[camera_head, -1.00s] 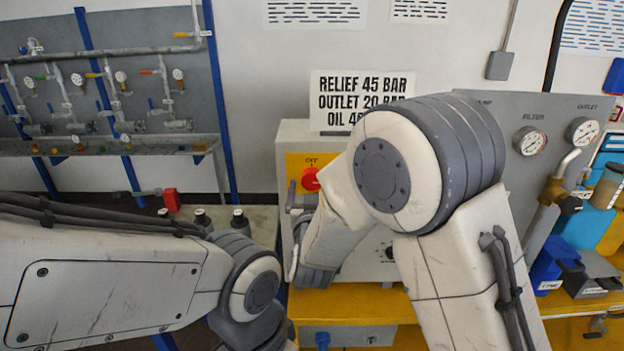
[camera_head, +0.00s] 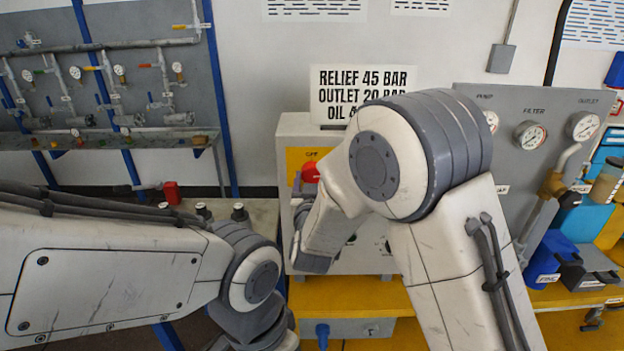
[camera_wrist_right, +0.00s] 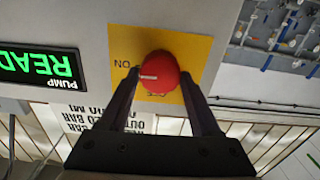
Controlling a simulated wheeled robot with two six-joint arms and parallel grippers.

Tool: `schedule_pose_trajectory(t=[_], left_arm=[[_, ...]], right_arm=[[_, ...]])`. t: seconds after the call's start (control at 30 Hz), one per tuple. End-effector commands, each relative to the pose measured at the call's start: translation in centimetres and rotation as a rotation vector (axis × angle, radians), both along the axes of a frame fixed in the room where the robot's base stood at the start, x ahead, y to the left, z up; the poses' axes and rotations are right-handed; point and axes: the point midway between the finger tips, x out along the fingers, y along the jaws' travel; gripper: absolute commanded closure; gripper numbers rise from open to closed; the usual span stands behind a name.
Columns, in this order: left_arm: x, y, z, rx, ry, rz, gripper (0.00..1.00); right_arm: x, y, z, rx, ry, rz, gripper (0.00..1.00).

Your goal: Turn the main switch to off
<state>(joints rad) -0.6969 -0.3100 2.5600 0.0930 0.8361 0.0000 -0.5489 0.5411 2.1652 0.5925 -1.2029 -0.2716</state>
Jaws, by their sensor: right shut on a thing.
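The main switch is a round red knob (camera_head: 310,172) on a yellow plate (camera_head: 293,158) on the front of the grey cabinet. In the right wrist view, which is upside down, the knob (camera_wrist_right: 160,73) sits between the two dark fingers of my right gripper (camera_wrist_right: 160,80), which is shut on it. The white mark on the knob points toward the ON label (camera_wrist_right: 122,64). The OFF label is partly hidden at the knob's edge. In the head view my right arm covers part of the knob and plate. My left gripper is out of view; only its arm shows.
A sign (camera_head: 363,95) stands on top of the cabinet (camera_head: 297,128). A lit green display (camera_wrist_right: 38,70) is beside the yellow plate. A gauge panel (camera_head: 500,110) and blue containers (camera_head: 549,258) are at right. Pipes with valves (camera_head: 115,95) line the left wall.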

Motion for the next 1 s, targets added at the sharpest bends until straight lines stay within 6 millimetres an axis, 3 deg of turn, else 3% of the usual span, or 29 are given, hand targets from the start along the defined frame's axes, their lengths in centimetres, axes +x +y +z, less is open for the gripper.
schedule_pose_trajectory(t=[0.27,1.0], left_arm=[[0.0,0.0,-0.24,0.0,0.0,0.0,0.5],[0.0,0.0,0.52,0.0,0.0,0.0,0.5]], right_arm=[[-0.02,-0.02,-0.06,-0.159,0.0,-0.002,0.92],[-0.02,0.11,-0.03,-0.854,0.002,-0.001,0.92]])
